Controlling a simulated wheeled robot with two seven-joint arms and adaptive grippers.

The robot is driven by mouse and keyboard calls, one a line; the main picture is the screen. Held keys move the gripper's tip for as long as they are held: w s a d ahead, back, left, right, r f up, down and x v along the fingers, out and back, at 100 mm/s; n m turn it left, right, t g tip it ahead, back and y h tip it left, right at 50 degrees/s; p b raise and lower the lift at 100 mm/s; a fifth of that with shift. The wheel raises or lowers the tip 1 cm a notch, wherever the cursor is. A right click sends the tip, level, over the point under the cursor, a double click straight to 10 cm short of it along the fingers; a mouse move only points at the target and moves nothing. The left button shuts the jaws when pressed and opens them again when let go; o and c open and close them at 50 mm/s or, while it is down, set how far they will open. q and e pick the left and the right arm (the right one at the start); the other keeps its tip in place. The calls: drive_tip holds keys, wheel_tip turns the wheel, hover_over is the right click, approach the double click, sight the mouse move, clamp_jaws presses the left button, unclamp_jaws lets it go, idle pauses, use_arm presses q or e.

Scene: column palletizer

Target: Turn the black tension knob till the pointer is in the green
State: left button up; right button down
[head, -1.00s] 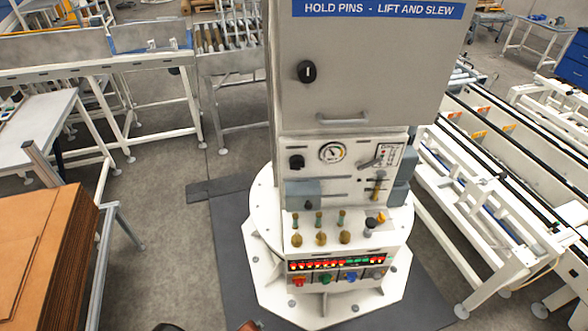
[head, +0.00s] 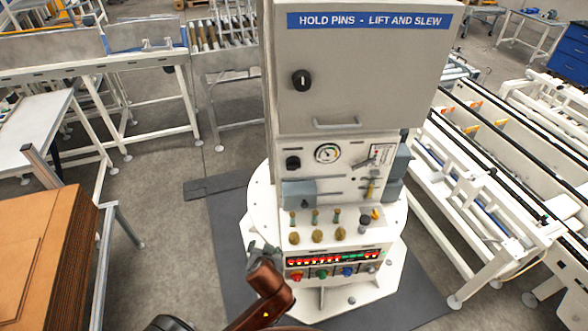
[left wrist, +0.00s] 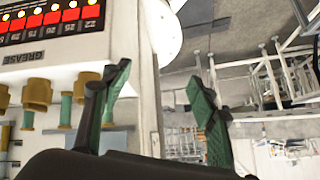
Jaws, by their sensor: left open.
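A black knob (head: 293,162) sits on the light panel of the column, left of a round dial gauge (head: 327,153). The gauge has a dark pointer and a coloured scale; whether the pointer is in the green is too small to tell. Another black knob (head: 302,80) is on the cabinet door above. My left gripper (head: 263,250) is open and empty, low at the left side of the column, below and left of the knob and apart from it. In the left wrist view its two green fingers (left wrist: 160,90) are spread, with nothing between them. My right gripper is not in view.
Brass fittings (head: 316,236) and a lit indicator strip (head: 333,257) are on the lower column, near the left gripper. Coloured knobs (head: 322,275) lie below the strip. Stacked cardboard (head: 45,245) stands at left, a white conveyor (head: 470,210) at right. Floor left of the column is clear.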

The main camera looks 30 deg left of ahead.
use_arm(q)
drive_tip(key=w+d+r+n+t+y, duration=0.1)
drive_tip(key=w+r+n+t+y, duration=0.2)
drive_tip(key=w+r, duration=0.7)
drive_tip(key=n+t+y, duration=0.1)
drive_tip(key=t+y, duration=0.1)
drive_tip(key=t, duration=0.2)
approach(294, 170)
drive_tip(key=x, duration=0.3)
drive_tip(key=p+x, duration=0.2)
drive_tip(key=x, duration=0.4)
drive_tip(key=shift+r, duration=0.15)
drive_tip(key=shift+w+a, duration=0.35)
drive_tip(key=shift+w, duration=0.1)
drive_tip(key=shift+c, duration=0.7)
